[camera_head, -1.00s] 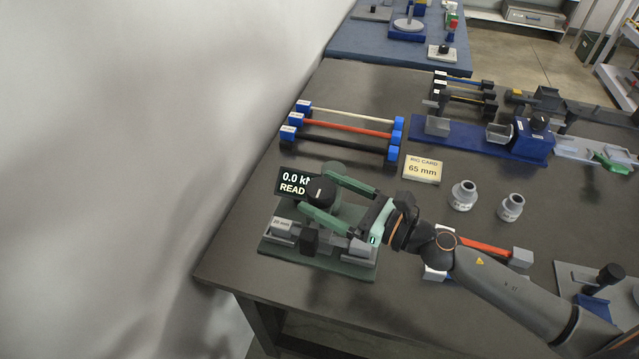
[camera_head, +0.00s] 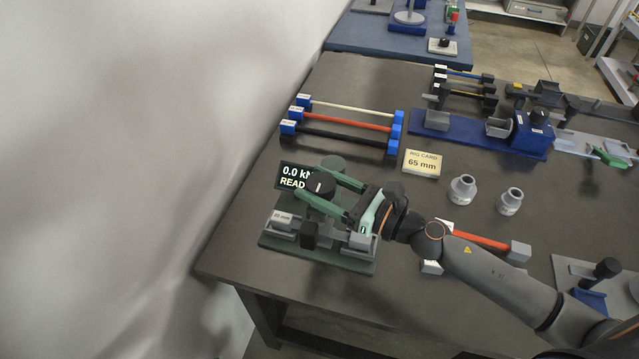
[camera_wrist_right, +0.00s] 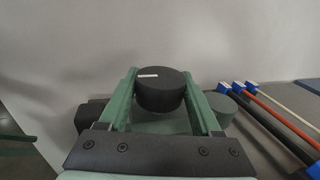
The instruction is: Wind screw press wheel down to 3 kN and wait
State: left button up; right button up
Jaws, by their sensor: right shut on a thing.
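The screw press (camera_head: 272,242) stands on a green base at the near left of the table. Its black wheel (camera_head: 320,186) has a white mark on top. My right gripper (camera_head: 330,192) is shut on the wheel, one green finger on each side; the wheel also shows between the fingers in the right wrist view (camera_wrist_right: 160,92). The display (camera_head: 292,177) behind it reads 0.0 with "READ" below, its right end hidden by the wheel. A label on the press's grey block (camera_head: 284,220) is too small to read surely. My left gripper is not in view.
Cable samples with blue ends (camera_head: 345,122) lie behind the press. A "RIG CARD 65 mm" sign (camera_head: 422,163) and two grey fittings (camera_head: 462,189) stand to the right. An orange cable sample (camera_head: 480,239) lies near my right arm. A blue rig (camera_head: 480,133) is further back.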

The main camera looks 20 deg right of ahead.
jog(key=c, duration=0.5)
jog(key=m+t+h+p, duration=0.1)
jog(key=m+h+p, duration=0.1)
jog(key=p, duration=0.1)
jog(key=shift+r+t+h, duration=0.2)
jog(key=shift+t+h, duration=0.1)
jog(key=shift+t, duration=0.1)
jog(key=m+t+h+p, duration=0.1)
jog(key=h, duration=0.1)
jog(key=shift+m+h, duration=0.3)
jog(key=shift+m, duration=0.1)
jog(key=shift+f+m+t+h+p, duration=0.15)
jog(key=shift+m+t+h+p, duration=0.25)
jog(key=shift+m+h, duration=0.5)
jog(key=shift+m+t+h, duration=0.15)
jog(key=shift+m+h, duration=0.6)
jog(key=shift+h, duration=0.65)
jog(key=shift+m+t+h, duration=0.15)
jog(key=shift+m+h, duration=0.6)
jog(key=shift+h, duration=0.65)
jog(key=shift+d+h, duration=0.1)
jog(key=shift+h, duration=0.2)
jog(key=o, duration=1.4)
jog(key=shift+c, duration=0.2)
jog(key=shift+f, duration=0.1)
